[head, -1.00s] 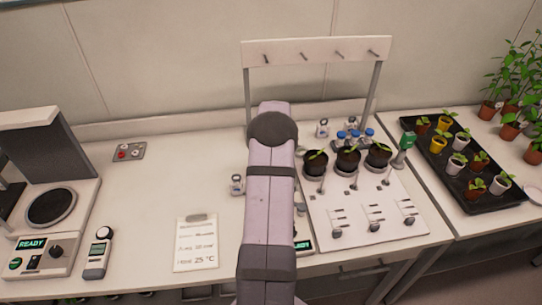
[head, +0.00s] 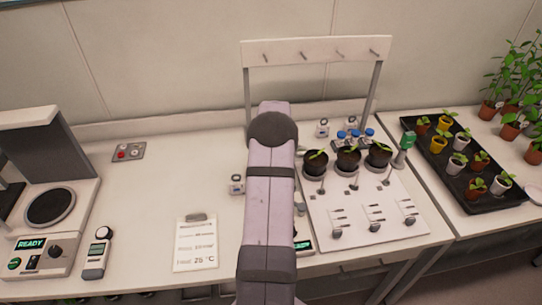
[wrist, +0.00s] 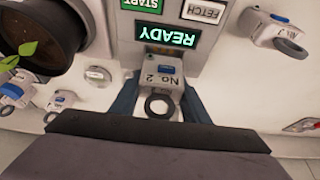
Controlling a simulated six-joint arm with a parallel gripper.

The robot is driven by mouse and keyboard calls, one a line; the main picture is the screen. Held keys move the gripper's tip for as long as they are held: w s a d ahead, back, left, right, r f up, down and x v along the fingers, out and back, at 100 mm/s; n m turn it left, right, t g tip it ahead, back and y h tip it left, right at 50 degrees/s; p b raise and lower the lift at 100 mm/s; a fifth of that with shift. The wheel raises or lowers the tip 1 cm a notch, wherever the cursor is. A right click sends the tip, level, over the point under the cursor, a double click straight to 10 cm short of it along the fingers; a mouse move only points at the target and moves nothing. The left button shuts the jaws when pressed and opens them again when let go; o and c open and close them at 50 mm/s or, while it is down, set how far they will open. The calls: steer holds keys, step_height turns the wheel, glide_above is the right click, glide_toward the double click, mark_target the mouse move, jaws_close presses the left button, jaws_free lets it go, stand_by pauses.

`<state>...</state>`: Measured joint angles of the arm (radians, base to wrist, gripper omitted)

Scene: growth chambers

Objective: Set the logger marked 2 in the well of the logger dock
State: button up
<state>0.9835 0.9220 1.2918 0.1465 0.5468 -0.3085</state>
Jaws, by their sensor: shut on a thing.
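In the wrist view my gripper (wrist: 160,104) is shut on the logger marked No. 2 (wrist: 162,70), with one dark blue finger on each side of it. Its label reads upside down, and its ring points toward the gripper. The logger is right beside a grey panel with a green READY display (wrist: 166,36), which looks like the logger dock. The well does not show, and I cannot tell whether the logger is inside it or above it. In the head view my arm hides the gripper and held logger; only an edge of the panel (head: 303,245) shows.
Another logger (wrist: 275,30) stands nearby, also in the head view (head: 237,185); more loggers (head: 322,128) stand behind. A black plant pot (wrist: 38,35) is close to my gripper. A plate with pots and switches (head: 370,205) lies right of my arm.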

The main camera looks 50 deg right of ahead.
steer(key=shift+f, duration=0.35)
steer(key=shift+f+b, duration=0.3)
steer(key=shift+b, duration=0.25)
steer(key=shift+f, duration=0.1)
steer(key=o, duration=1.2)
steer(key=shift+c, duration=0.2)
steer(key=shift+b+v, duration=1.4)
steer(key=shift+v, duration=2.35)
